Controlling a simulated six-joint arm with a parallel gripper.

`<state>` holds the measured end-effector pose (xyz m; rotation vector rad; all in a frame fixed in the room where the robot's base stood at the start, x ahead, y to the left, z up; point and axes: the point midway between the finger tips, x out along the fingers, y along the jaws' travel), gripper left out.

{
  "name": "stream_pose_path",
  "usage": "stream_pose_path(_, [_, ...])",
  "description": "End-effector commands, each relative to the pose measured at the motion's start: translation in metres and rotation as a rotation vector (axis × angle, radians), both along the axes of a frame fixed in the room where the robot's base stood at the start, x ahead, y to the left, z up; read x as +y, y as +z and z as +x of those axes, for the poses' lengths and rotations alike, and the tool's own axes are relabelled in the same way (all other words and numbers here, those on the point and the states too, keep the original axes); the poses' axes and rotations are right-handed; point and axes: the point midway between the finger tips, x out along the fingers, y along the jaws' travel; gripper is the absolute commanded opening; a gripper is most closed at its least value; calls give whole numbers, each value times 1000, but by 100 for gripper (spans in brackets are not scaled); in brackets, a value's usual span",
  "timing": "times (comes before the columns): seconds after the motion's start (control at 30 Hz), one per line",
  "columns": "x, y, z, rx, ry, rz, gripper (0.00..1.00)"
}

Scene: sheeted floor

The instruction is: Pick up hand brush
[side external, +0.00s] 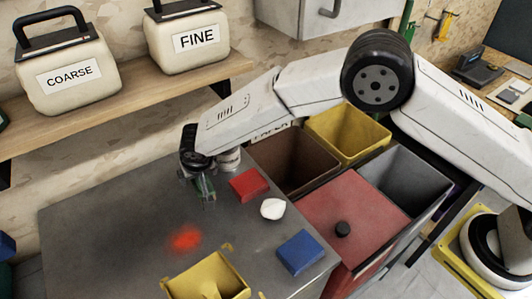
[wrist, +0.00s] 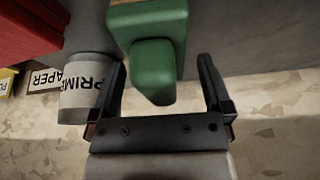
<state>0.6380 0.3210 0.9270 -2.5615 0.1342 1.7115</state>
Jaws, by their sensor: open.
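A green object, apparently the hand brush, shows in the wrist view (wrist: 155,62), with a tan part at its top edge. Its narrower rounded green end reaches in between my two fingers. In the side view the green brush (side external: 207,190) is small and partly hidden at my gripper, near the back edge of the grey table. My gripper (wrist: 162,78) is open, with one finger on each side of the green end and visible gaps to it. In the side view my gripper (side external: 196,180) points down over the table.
A white can lettered PRIME (wrist: 85,88) stands close beside my left finger in the wrist view. A red block (side external: 248,184), a white lump (side external: 272,208), a blue block (side external: 301,252) and a yellow container (side external: 207,283) are on the table (side external: 110,225). Bins stand right.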

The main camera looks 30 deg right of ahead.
Motion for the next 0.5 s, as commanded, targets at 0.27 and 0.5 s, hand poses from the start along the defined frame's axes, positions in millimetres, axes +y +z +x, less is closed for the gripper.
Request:
stream_pose_path(0.27, [0, 0, 0, 0, 0, 0, 100])
stream_pose_path(0.5, [0, 0, 0, 0, 0, 0, 30])
